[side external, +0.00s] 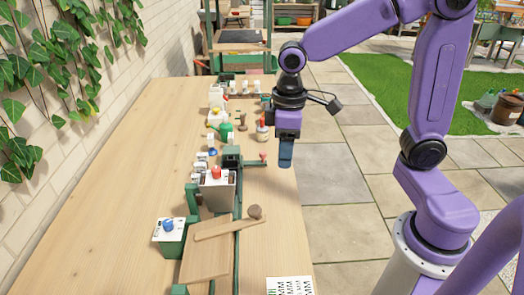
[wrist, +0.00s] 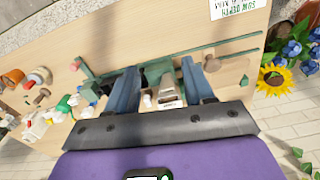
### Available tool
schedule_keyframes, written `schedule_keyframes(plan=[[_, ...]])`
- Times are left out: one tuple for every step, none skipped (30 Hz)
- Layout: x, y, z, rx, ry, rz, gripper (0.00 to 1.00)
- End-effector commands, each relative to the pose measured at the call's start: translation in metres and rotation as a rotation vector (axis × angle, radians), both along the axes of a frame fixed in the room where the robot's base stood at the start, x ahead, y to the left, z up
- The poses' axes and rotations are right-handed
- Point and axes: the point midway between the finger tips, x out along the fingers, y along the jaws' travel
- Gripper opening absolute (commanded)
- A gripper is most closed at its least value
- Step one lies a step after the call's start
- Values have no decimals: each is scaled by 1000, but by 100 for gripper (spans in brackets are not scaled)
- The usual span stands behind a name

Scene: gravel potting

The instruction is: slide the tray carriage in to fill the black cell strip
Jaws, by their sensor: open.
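A green tray carriage with a dark, box-like piece that looks like the black cell strip (side external: 231,157) sits on the green rail, just beyond the grey hopper (side external: 217,192). A green handle with a red knob (side external: 263,158) sticks out to the right of it; the knob also shows in the wrist view (wrist: 75,56). My gripper (side external: 286,160) hangs above the table's right edge, to the right of the red knob and apart from it. In the wrist view its two blue fingers (wrist: 158,70) are spread with nothing held. The strip's cells are too small to make out.
A green box with a blue knob (side external: 170,235) stands left. Several small bottles and pots crowd the far end. The table's left side is clear.

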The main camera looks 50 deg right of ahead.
Motion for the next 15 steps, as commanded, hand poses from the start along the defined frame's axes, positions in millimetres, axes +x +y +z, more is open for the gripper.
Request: schedule_keyframes(plan=[[21,-3,-1,-1,2,-48,52],[32,-6,-1,-2,3,-74,52],[47,-10,-2,-3,4,-108,52],[57,-14,-2,-4,6,-135,52],[68,-18,-3,-4,5,-161,52],[82,-23,-4,-4,6,-195,52],[93,-29,-5,-4,7,-222,52],[103,-34,-6,-5,7,-248,52],[116,-42,-8,-5,9,-282,52],[126,-49,-9,-5,9,-308,52],[136,-55,-10,-6,9,-334,52],[148,-65,-13,-6,11,-368,52],[157,-73,-14,-6,11,-393,52],[166,-81,-16,-6,12,-419,52],[176,-93,-19,-6,13,-453,52]])
